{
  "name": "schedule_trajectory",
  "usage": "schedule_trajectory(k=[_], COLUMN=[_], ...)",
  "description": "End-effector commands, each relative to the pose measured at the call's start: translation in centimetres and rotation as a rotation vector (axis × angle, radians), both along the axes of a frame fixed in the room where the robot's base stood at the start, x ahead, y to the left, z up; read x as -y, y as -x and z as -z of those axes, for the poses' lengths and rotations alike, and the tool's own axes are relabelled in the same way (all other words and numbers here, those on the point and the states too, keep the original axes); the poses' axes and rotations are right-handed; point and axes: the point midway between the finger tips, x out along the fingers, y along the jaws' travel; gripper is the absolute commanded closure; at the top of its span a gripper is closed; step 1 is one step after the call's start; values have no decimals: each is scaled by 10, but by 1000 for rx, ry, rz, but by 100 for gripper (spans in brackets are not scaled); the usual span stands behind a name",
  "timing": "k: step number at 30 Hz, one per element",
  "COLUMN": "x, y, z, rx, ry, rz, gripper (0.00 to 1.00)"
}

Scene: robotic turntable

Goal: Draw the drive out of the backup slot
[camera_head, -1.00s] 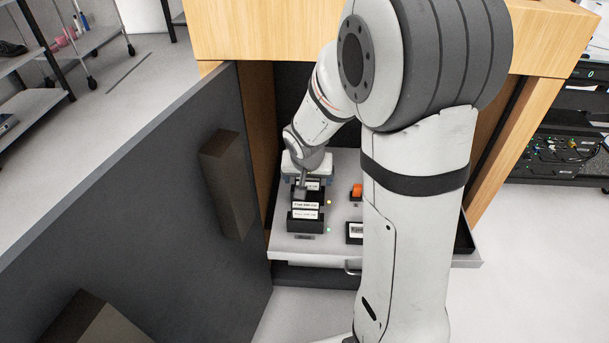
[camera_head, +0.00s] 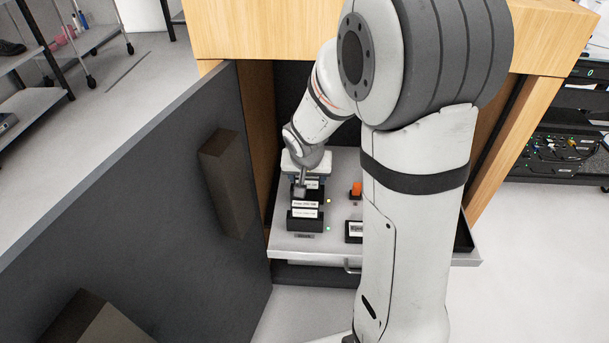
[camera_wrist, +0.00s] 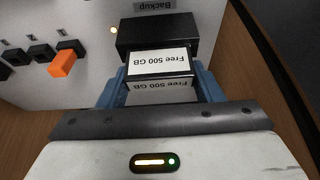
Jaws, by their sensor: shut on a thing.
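In the wrist view a dark drive (camera_wrist: 161,62) with a white "Free 500 GB" label sits between the two blue fingers of my gripper (camera_wrist: 162,92). The fingers are shut on its sides. The black backup slot (camera_wrist: 158,34) is directly beyond the drive, with a "Backup" plate (camera_wrist: 166,6) behind it. I cannot tell how much of the drive is still inside the slot. In the head view my gripper (camera_head: 301,188) is above the rear of a row of black, white-labelled units, and its fingertips are partly hidden.
An orange switch (camera_wrist: 63,63) stands beside the slot, with small black parts near it. In the head view another black unit (camera_head: 304,223) stands in front. The grey shelf (camera_head: 290,245) lies inside a cabinet with an open dark door (camera_head: 150,190).

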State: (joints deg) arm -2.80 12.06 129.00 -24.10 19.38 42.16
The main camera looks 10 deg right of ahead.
Motion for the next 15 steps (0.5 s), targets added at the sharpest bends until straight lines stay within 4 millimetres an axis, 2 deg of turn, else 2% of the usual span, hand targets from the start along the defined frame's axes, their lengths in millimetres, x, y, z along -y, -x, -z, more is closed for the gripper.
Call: schedule_trajectory(k=[15], x=[0], y=[0], z=[-23], rx=[1], ry=[0], rz=[0], gripper=[65])
